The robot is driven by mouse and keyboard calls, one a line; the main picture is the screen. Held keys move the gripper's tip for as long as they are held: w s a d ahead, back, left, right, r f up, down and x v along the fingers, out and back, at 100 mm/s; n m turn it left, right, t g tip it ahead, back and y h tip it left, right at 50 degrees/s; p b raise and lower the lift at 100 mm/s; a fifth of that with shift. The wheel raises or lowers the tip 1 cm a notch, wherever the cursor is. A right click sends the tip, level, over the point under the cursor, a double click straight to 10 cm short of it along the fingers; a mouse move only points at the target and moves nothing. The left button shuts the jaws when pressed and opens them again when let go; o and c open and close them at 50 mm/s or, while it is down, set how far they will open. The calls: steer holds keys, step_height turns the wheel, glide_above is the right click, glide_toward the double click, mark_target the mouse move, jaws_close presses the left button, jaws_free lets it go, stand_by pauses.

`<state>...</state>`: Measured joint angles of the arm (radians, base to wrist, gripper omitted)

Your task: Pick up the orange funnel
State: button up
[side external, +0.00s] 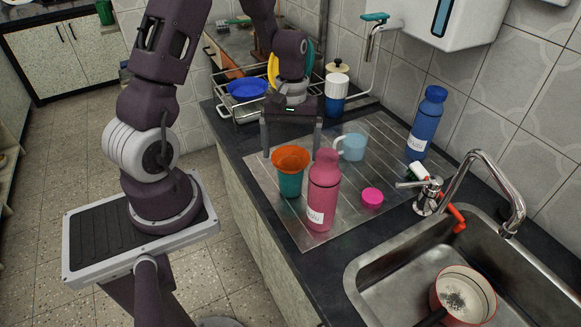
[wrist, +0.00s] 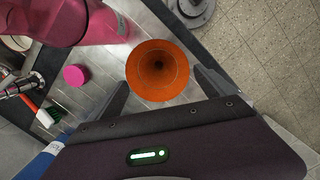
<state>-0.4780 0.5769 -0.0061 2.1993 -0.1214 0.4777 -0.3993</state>
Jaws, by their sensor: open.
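The orange funnel (side external: 291,157) sits mouth up in the top of a teal tumbler (side external: 290,184) on the steel drainboard. In the wrist view the funnel (wrist: 157,70) shows from above as an orange cone with a dark central hole. My gripper (side external: 291,151) points down behind and above the funnel in the side view, its two fingers spread apart. In the wrist view my gripper (wrist: 160,82) has one finger on each side of the funnel's near part. The fingers look empty; whether they touch the rim cannot be told.
A pink bottle (side external: 324,190) stands close to the right of the tumbler. A light blue mug (side external: 351,147), pink lid (side external: 372,197) and blue bottle (side external: 427,122) stand further right. The sink (side external: 365,275) is in front; a dish rack (side external: 228,110) is behind.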

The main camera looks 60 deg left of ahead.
mark_target(290, 174)
steer(key=f, duration=0.2)
steer(key=d+f, duration=0.1)
steer(key=f, duration=0.1)
steer(key=s+f, duration=0.1)
steer(key=f, duration=0.1)
steer(key=shift+d+f, duration=0.25)
steer(key=shift+f, duration=0.15)
steer(key=c, duration=1.3)
